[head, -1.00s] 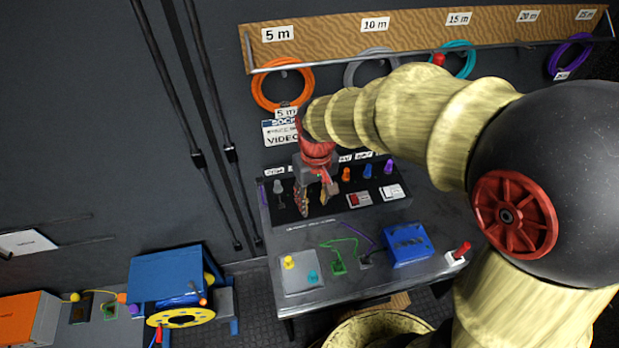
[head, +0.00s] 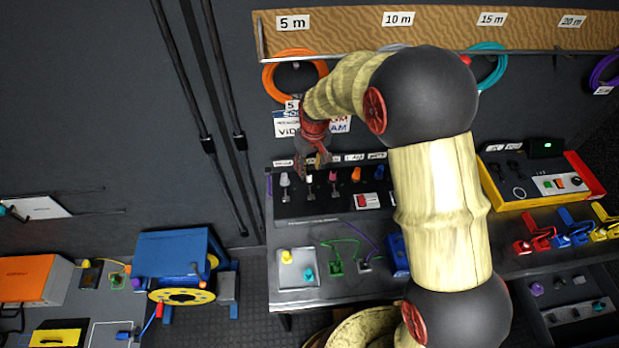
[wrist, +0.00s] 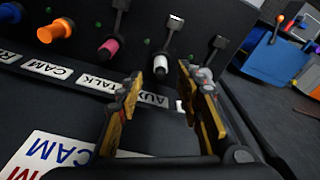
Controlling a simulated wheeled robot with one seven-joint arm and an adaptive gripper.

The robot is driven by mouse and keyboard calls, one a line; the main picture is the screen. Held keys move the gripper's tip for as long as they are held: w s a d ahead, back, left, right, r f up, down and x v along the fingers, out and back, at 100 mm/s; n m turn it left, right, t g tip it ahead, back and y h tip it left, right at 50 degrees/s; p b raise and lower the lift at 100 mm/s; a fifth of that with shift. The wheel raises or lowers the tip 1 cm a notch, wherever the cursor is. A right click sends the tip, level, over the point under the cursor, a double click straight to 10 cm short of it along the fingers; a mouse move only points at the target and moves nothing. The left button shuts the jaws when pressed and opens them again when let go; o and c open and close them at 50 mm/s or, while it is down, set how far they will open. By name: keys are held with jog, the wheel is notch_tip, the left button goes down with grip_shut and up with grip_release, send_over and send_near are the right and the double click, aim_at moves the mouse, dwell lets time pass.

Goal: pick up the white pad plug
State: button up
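A row of coloured plugs stands on the black sloping panel (head: 335,204). A white-tipped plug (wrist: 160,66) shows in the wrist view just beyond my fingertips, roughly in line with the gap between them. A paler grey-white plug (head: 285,181) stands at the left end of the row in the head view; in the wrist view its stem (wrist: 217,43) shows beyond the right finger, which partly hides it. I cannot tell which of these is the pad plug. My gripper (head: 311,166) is open and empty above the left part of the row; it also shows in the wrist view (wrist: 160,76).
Pink (head: 333,178), orange (head: 356,174) and blue (head: 379,172) plugs stand to the right in the row. The grey bench (head: 300,300) holds a tray and cables. An orange cable coil (head: 268,84) hangs behind my arm. A blue reel stand (head: 175,262) stands left.

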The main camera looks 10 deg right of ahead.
aim_at(309, 172)
notch_tip(309, 172, down, 5)
jog(key=shift+w+a+r+b, duration=0.15)
jog(key=shift+b, duration=0.35)
jog(key=shift+c, duration=0.9)
jog(key=c, duration=0.7)
grip_shut()
